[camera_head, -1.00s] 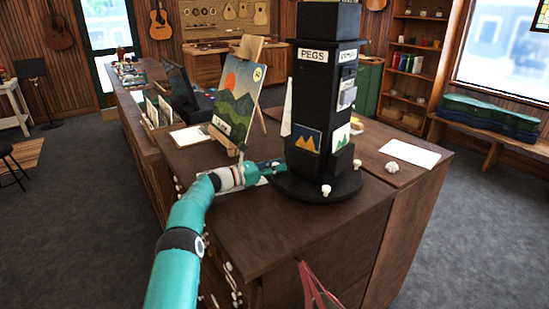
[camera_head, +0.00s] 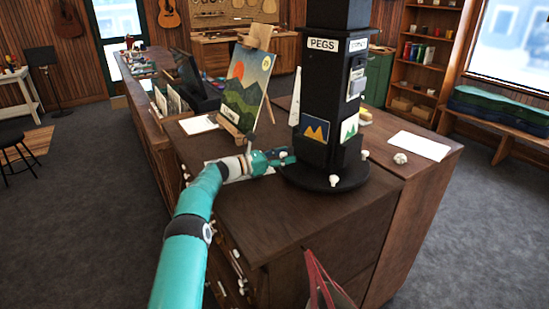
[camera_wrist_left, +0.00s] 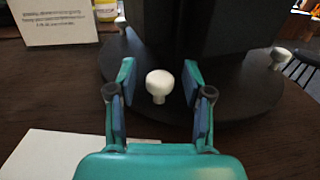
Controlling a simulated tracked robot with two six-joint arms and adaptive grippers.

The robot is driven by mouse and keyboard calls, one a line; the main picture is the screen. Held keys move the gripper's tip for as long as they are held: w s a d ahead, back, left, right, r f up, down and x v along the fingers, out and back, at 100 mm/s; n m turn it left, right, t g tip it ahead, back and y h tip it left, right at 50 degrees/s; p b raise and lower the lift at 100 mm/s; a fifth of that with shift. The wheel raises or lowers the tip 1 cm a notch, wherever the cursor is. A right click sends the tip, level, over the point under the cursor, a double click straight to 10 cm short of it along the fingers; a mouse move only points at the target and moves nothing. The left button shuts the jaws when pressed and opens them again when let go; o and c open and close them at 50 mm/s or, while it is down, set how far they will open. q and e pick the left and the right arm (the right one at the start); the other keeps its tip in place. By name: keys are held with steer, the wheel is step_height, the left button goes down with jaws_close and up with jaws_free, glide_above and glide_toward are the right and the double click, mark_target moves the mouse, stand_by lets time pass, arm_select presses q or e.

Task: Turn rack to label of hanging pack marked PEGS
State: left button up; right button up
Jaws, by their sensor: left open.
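The rack (camera_head: 327,105) is a tall black tower on a round black base (camera_head: 310,181) on the wooden counter. A white PEGS label (camera_head: 324,44) is on its front-left face, above a card with orange peaks. A second label (camera_head: 358,45) on the right face is too small to read. White knobs (camera_head: 333,180) stand along the base rim. My left gripper (camera_head: 284,158) is at the base's left side. In the left wrist view it (camera_wrist_left: 158,78) is open, with one white knob (camera_wrist_left: 159,82) between its fingers and gaps on both sides. My right gripper is out of view.
An easel with a mountain painting (camera_head: 243,90) stands left behind the rack. A white sheet (camera_head: 419,145) and a small white item (camera_head: 400,158) lie to the right. The counter in front of the base (camera_head: 265,215) is clear. A red strap (camera_head: 320,280) shows at the front edge.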

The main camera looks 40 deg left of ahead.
arm_select(q)
steer(key=v, duration=1.2)
steer(key=shift+c, duration=0.3)
steer(key=shift+w, duration=0.1)
steer(key=shift+c, duration=1.4)
steer(key=shift+b, duration=0.5)
steer(key=shift+c, duration=1.3)
steer(key=d+r+y+b, duration=0.1)
steer(key=b, duration=0.3)
steer(key=w+r+n+y+b, duration=0.1)
steer(key=b, duration=0.2)
steer(key=shift+d+r+t+b, duration=0.2)
steer(key=shift+d+t+b, duration=0.15)
steer(key=shift+t+b, duration=0.05)
jaws_close()
step_height(320, 180, up, 3)
steer(key=s+d+n+y+b, duration=0.2)
steer(key=n+y+b, duration=0.15)
steer(key=b, duration=0.35)
steer(key=y+p, duration=0.1)
steer(key=p, duration=0.4)
glide_toward(293, 132)
steer(key=shift+t, duration=0.4)
steer(key=w, duration=0.6)
steer(key=shift+d+f, duration=0.15)
steer(key=shift+f, duration=0.05)
steer(key=shift+w+f, duration=0.15)
steer(key=shift+w, duration=0.5)
